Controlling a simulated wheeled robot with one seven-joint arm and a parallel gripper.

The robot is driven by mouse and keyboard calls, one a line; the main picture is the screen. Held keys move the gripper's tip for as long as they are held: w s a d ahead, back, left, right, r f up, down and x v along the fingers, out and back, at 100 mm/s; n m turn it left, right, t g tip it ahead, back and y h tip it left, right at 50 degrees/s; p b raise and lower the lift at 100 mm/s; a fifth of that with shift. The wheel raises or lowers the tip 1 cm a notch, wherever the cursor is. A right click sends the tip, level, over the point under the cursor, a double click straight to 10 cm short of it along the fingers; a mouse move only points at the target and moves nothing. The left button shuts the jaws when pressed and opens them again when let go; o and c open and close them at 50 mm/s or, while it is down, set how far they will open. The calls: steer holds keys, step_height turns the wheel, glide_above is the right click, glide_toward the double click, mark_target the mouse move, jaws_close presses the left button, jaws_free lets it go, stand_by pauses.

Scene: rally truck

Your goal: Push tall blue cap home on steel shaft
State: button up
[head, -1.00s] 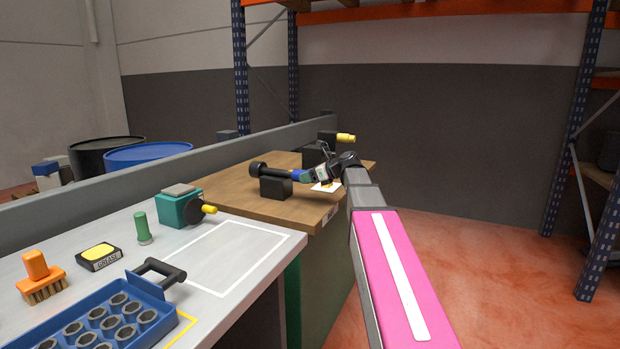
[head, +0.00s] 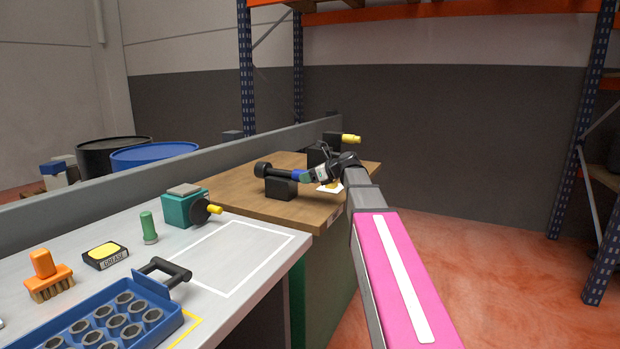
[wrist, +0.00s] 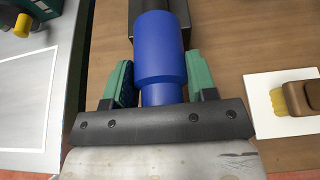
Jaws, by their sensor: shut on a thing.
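The tall blue cap (wrist: 160,48) stands in line with my gripper (wrist: 160,82) in the wrist view. Its narrower end lies between my green fingers, which are shut on it. In the head view the blue cap (head: 301,175) shows at the right end of the dark shaft (head: 280,173), and my gripper (head: 315,174) is just to its right. The shaft lies level on a black block (head: 281,188) and has a thick round end at the left. The cap hides the joint, so I cannot tell how far it sits on the shaft.
A white card with a yellow-bristled brush (wrist: 292,102) lies right of my gripper. A black block with a yellow-tipped part (head: 350,139) stands behind.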

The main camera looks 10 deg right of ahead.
steer(key=shift+w+a, duration=0.15)
steer(key=o, duration=1.4)
